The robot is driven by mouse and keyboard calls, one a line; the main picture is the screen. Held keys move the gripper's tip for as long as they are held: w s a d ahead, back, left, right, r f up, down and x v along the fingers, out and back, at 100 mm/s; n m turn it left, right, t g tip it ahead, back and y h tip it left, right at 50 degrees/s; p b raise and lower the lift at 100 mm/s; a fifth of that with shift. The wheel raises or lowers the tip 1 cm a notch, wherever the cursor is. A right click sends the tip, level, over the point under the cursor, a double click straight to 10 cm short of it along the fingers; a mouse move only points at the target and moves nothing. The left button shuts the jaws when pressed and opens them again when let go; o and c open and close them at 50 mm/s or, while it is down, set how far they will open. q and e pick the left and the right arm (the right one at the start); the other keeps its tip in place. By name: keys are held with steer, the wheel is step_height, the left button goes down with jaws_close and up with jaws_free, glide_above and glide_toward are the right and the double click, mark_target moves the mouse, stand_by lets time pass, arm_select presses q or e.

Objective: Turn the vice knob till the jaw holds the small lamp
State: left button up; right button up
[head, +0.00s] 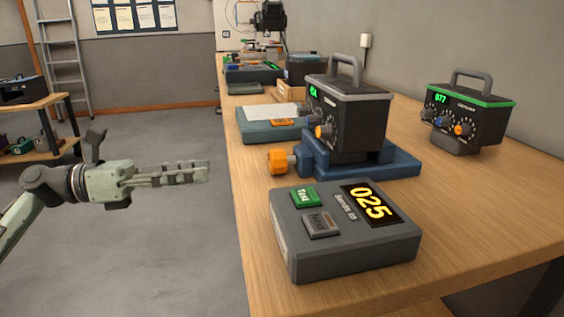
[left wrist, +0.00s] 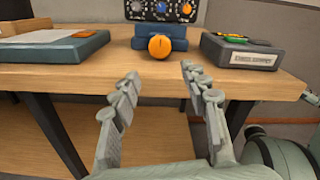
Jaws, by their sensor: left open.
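The orange vice knob (head: 278,160) sticks out from the left end of the blue vice (head: 385,166) on the bench. It faces me in the left wrist view (left wrist: 160,47), with the blue vice body (left wrist: 147,31) behind it. A black box with a handle and dials (head: 349,115) sits on the vice. I cannot make out a separate small lamp or the jaw's grip. My left gripper (head: 206,172) is off the bench's left edge, short of the knob and touching nothing. Its fingers (left wrist: 160,74) are open and empty, with the knob ahead between them.
A grey counter box (head: 345,235) with a green button and the reading 025 stands in front of the vice. A second dial box (head: 466,118) stands right. A teal tray with paper (head: 270,125) lies behind the vice. Floor left of the bench (head: 230,250) is free.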

mark_target(269, 164)
arm_select(q)
steer(key=x, duration=1.1)
steer(key=shift+d+p, duration=0.1)
steer(key=shift+p, duration=0.25)
steer(key=shift+w+d+f, duration=0.1)
steer(key=shift+w+d, duration=0.05)
steer(key=shift+d, duration=0.2)
arm_select(e)
steer(key=shift+w+a+f, duration=0.15)
steer(key=shift+w+f, duration=0.25)
steer(key=shift+f, duration=0.35)
arm_select(q)
steer(key=shift+c, duration=0.2)
steer(key=c, duration=0.7)
steer(key=shift+c, duration=0.7)
steer(key=m+p, duration=0.2)
steer(key=m, duration=0.2)
steer(key=shift+p, duration=0.35)
steer(key=shift+m, duration=0.8)
arm_select(e)
steer(key=a+x, duration=0.1)
steer(key=x, duration=0.5)
steer(key=shift+s+f, duration=0.2)
steer(key=shift+f, duration=0.3)
steer(key=shift+a, duration=0.1)
